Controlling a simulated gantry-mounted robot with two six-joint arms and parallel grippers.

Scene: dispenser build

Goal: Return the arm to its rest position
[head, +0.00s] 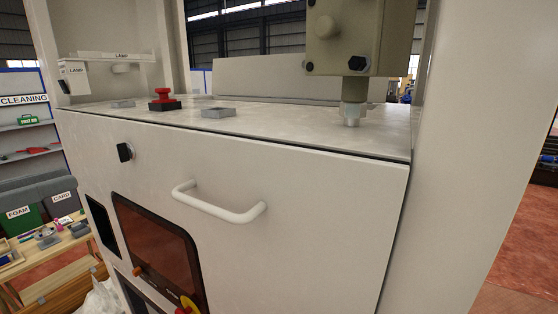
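My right gripper is not in view.
The cabinet fills the middle, with a protruding white handle (218,204), a black knob (125,152) and an orange window (155,245). A red button (164,100) and a beige head (360,38) are above. Left are a FOAM bin (20,219) and a wooden bench (50,265).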

